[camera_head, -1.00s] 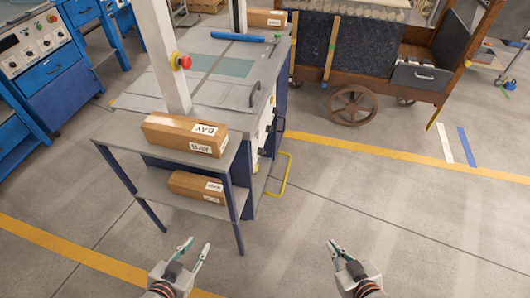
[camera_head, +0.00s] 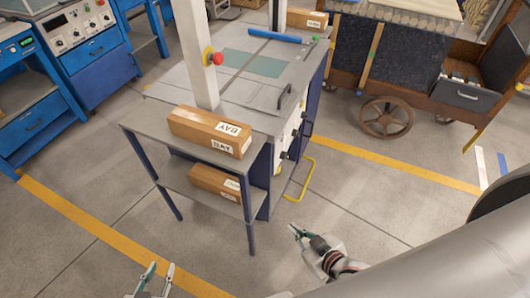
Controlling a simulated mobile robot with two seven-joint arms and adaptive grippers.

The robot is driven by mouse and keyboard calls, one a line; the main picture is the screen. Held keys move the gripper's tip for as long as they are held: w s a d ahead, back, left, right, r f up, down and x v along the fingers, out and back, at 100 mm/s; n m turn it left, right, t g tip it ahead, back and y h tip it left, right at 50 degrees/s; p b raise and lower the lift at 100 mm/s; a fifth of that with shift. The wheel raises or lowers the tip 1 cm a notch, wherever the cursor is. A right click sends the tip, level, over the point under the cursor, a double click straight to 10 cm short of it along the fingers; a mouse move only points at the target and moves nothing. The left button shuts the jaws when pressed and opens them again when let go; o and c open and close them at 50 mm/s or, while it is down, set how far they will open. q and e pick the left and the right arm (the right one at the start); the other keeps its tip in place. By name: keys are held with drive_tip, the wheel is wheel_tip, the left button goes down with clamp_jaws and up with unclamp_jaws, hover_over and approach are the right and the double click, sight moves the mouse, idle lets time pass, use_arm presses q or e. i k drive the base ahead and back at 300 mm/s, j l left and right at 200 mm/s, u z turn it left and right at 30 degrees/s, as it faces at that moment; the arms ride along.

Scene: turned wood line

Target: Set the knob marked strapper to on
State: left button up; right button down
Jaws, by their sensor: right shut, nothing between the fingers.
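A bench-like machine (camera_head: 232,85) stands at the centre, with a pale control panel (camera_head: 289,138) on its right side. The panel is seen at a steep angle. Small dark parts stick out from it, but no strapper marking or knob setting can be read. My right gripper (camera_head: 296,231) is shut and empty, low over the floor, in front of and below the panel and apart from it. My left gripper (camera_head: 157,271) is open and empty at the bottom edge, left of the right one and well away from the panel.
A shelf stand (camera_head: 142,131) with two long brown boxes (camera_head: 210,127) juts out in front of the machine. A yellow tube (camera_head: 311,179) sticks out low beside the panel. A wooden cart (camera_head: 418,92) stands behind right.

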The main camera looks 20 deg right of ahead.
sight(283, 156)
drive_tip(key=l+u, duration=0.3)
drive_tip(key=l, duration=0.15)
drive_tip(key=l+u, duration=0.3)
drive_tip(key=l, duration=0.15)
drive_tip(key=k+l+u, duration=0.1)
drive_tip(key=l+u, duration=0.25)
drive_tip(key=l, duration=0.6)
drive_tip(key=k+l, duration=0.1)
drive_tip(key=l, duration=0.9)
drive_tip(key=k+l, duration=0.15)
drive_tip(key=l, duration=0.3)
drive_tip(key=k+l+u, duration=0.1)
drive_tip(key=l, duration=0.4)
drive_tip(key=k+l, duration=0.1)
drive_tip(key=l, duration=0.4)
